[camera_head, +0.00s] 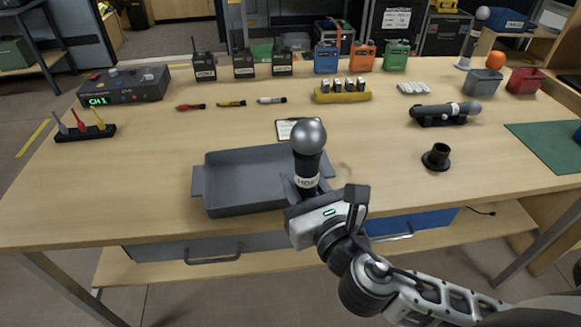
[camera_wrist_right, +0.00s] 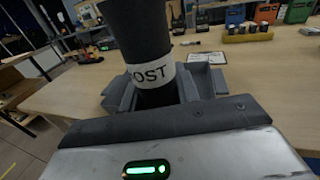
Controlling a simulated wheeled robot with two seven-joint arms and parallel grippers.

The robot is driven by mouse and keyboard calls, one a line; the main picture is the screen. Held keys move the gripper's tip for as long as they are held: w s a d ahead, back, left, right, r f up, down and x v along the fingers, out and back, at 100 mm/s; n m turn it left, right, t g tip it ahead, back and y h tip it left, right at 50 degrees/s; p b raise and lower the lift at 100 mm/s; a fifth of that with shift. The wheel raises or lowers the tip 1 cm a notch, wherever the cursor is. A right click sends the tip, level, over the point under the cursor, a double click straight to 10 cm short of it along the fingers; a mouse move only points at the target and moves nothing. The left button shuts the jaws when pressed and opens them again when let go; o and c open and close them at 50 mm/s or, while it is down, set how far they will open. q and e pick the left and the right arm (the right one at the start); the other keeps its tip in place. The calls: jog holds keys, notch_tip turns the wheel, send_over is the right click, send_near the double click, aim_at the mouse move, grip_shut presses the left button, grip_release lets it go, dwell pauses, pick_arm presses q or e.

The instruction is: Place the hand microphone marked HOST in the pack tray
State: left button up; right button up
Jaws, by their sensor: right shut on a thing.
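My right gripper (camera_head: 309,190) is shut on the black hand microphone (camera_head: 308,165), which has a grey ball head and a white band lettered HOST. The microphone is upright, head up, in front of the right part of the grey pack tray (camera_head: 203,192). In the right wrist view the microphone (camera_wrist_right: 137,35) shows its band reading "OST", with the tray (camera_wrist_right: 121,91) behind it. The tray looks empty in the part I see; its right part is hidden behind the microphone. My right gripper also shows in the right wrist view (camera_wrist_right: 155,118). My left gripper is out of view.
Another microphone (camera_head: 445,112) lies on a cradle at the right, near a black round stand (camera_head: 436,157). A clipboard (camera_head: 288,129) lies just behind the tray. A control box (camera_head: 124,86) stands at the left.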

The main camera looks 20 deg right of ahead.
aim_at(296, 155)
jog(key=r, duration=0.2)
jog(key=w+r+p, duration=0.1)
jog(key=r, duration=0.2)
jog(key=shift+a, duration=0.2)
notch_tip(296, 155, up, 6)
jog(key=w+a+p, duration=0.1)
jog(key=a+p, duration=0.1)
jog(key=w+f+b, duration=0.1)
jog(key=w+f, duration=0.4)
jog(key=w, duration=0.4)
jog(key=w+f+b, duration=0.1)
jog(key=f, duration=0.2)
jog(key=w+f+b, duration=0.1)
jog(key=w+f, duration=0.1)
jog(key=w+f+b, duration=0.1)
jog(key=f, duration=0.2)
jog(key=shift+w+d+f+b, duration=0.15)
jog(key=shift+w+f+b, duration=0.15)
jog(key=shift+w, duration=0.05)
jog(key=o, duration=1.1)
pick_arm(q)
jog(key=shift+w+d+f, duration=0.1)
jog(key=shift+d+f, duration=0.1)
pick_arm(e)
jog(key=shift+o, duration=0.2)
